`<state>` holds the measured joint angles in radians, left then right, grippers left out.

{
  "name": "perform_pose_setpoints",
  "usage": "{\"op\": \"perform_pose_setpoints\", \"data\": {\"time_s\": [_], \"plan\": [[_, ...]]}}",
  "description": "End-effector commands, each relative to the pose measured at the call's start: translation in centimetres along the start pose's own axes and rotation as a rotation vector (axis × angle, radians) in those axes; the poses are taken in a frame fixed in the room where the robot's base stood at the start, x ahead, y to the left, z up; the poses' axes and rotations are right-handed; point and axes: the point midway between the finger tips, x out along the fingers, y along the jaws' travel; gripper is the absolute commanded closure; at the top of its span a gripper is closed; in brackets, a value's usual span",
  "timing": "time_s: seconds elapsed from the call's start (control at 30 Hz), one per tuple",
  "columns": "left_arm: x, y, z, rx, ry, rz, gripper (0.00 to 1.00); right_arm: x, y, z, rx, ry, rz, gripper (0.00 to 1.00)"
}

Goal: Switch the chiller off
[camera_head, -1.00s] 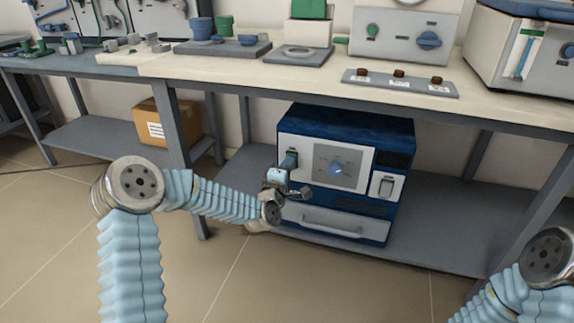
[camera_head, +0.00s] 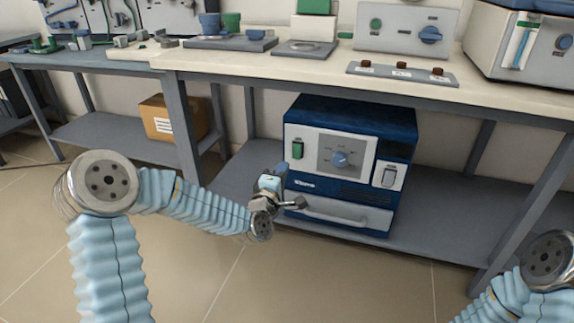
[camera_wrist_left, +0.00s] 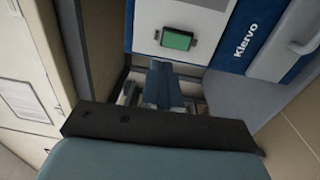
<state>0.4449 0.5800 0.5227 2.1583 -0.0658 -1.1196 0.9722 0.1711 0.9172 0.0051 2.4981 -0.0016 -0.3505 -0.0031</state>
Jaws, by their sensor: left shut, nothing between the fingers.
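The chiller (camera_head: 352,112), a blue box with a pale front, stands on the lower shelf under the bench. Its front has a green switch (camera_head: 297,150) at the left, a blue knob (camera_head: 340,159) in the middle and a white rocker-like part (camera_head: 389,176) at the right. My left gripper (camera_head: 282,169) is shut and empty, just left of and below the green switch, apart from it. In the left wrist view the closed fingers (camera_wrist_left: 165,85) point toward the chiller front, with the green switch (camera_wrist_left: 177,40) beyond them. I cannot tell the switch's position. My right gripper is out of view.
The bench top (camera_head: 310,68) overhangs the chiller, and a bench leg (camera_head: 183,130) stands to its left. A handle bar (camera_head: 335,215) runs along the chiller's lower front. A cardboard box (camera_head: 172,118) sits on the left shelf. The floor in front is clear.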

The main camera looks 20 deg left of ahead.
Motion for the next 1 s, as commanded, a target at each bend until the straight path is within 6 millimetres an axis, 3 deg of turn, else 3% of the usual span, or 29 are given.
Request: {"op": "perform_pose_setpoints", "data": {"time_s": [0.23, 0.77, 0.87, 0.97, 1.0], "plan": [[-2.8, 0.5, 0.0, 0.000, 0.000, 0.001, 1.00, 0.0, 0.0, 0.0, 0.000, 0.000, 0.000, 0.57], [-3.1, 0.4, 0.1, 0.003, -0.002, -0.006, 1.00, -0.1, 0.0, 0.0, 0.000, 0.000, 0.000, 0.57], [-3.4, -1.4, 0.8, 0.046, -0.031, -0.074, 1.00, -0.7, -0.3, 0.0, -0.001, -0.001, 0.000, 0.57], [-5.0, -5.9, 2.8, 0.158, -0.119, -0.237, 1.00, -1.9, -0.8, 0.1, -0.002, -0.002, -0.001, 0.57], [-6.2, -8.3, 3.9, 0.221, -0.177, -0.323, 1.00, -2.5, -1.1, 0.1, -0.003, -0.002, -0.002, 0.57]]}}
